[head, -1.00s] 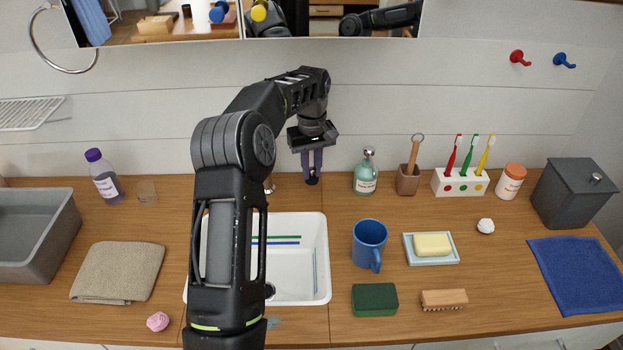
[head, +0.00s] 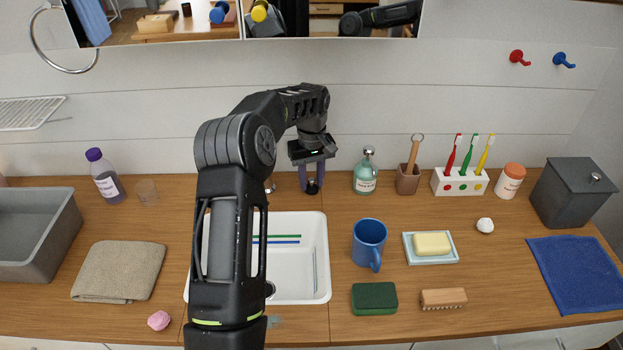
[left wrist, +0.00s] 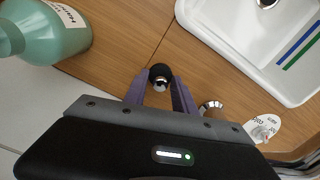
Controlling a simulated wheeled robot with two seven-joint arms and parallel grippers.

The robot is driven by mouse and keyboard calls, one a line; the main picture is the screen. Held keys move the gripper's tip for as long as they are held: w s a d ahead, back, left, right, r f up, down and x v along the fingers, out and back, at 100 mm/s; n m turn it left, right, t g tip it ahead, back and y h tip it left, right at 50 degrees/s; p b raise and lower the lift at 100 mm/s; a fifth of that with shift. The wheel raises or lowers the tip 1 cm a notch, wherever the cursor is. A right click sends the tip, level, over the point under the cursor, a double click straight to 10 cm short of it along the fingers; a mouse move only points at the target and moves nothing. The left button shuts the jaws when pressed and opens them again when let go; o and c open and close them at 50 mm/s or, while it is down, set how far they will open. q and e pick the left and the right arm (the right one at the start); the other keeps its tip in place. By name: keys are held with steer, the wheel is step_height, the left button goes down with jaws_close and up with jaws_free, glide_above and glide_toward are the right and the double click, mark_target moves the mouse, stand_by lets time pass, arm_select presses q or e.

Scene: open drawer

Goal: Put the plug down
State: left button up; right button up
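The plug (head: 312,188) is a small black round stopper with a shiny metal knob. It stands on the wooden counter behind the sink, near the back wall. In the left wrist view the plug (left wrist: 160,73) sits between the fingertips. My left gripper (head: 312,186) points down over it with its two purple fingers spread, one on each side. In the left wrist view my left gripper (left wrist: 159,88) shows a gap between the fingers and the knob. My right gripper is not in view.
The white sink (head: 318,255) lies just in front, partly hidden by my left arm. A green soap bottle (head: 366,173) stands close to the right of the gripper. A blue mug (head: 369,244) is further forward. The metal tap (left wrist: 211,105) is close beside the fingers.

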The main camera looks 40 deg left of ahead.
mark_target(311, 179)
arm_select(q)
steer(key=shift+o, duration=0.6)
steer(key=shift+r, duration=0.1)
steer(key=shift+r+b, duration=0.45)
steer(key=shift+r, duration=3.4)
